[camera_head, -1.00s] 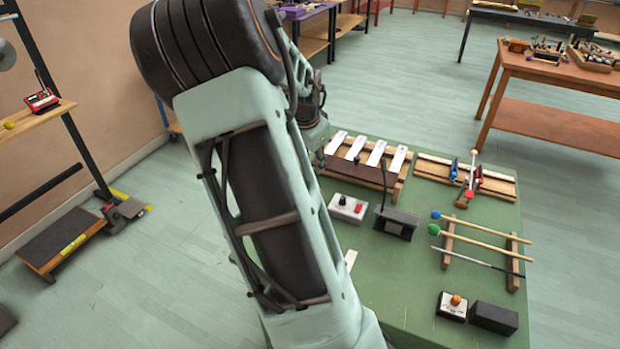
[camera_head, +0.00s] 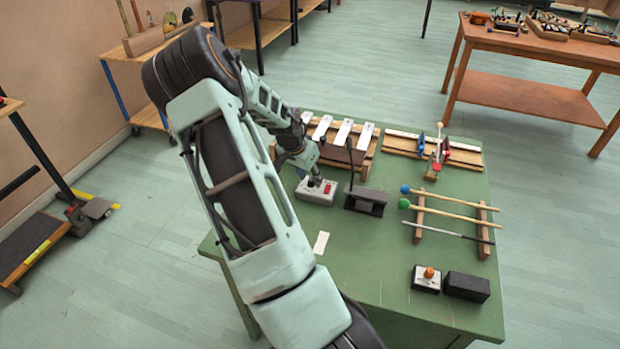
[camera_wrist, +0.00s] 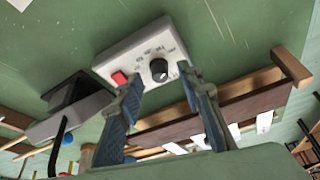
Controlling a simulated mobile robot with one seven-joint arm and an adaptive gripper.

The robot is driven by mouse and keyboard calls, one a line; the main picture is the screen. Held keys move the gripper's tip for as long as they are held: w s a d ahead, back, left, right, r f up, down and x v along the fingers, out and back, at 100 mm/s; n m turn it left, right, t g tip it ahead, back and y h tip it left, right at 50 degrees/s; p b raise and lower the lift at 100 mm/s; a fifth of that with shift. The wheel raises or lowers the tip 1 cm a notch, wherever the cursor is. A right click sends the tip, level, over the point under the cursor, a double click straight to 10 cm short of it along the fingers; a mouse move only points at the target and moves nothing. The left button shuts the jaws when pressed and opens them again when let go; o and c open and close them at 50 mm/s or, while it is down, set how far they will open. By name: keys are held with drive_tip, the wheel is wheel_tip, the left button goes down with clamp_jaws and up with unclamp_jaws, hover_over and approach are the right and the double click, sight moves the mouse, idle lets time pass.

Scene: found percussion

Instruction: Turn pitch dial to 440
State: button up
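The pitch dial is a black round knob (camera_wrist: 159,69) on a white box (camera_wrist: 135,52) with a red switch (camera_wrist: 120,78) beside it. Small marks ring the knob, too small to read; a pale pointer line shows on it. In the head view the box (camera_head: 318,197) stands on the green table, with the knob largely hidden by my gripper. My gripper (camera_wrist: 162,80) is open, its two blue-grey fingers apart, with the knob lying between and just beyond the fingertips in the wrist view. I cannot tell whether either finger touches it.
A metal-bar xylophone (camera_head: 340,134) stands behind the box. A dark block-shaped stand (camera_head: 366,201) with a thin upright rod is close to its right. Mallets on a wooden rack (camera_head: 482,235) lie farther right. A white card (camera_head: 321,243) lies in front on mostly bare table.

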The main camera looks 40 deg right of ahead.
drive_tip(key=shift+d+f, duration=0.2)
drive_tip(key=shift+f, duration=0.25)
clamp_jaws()
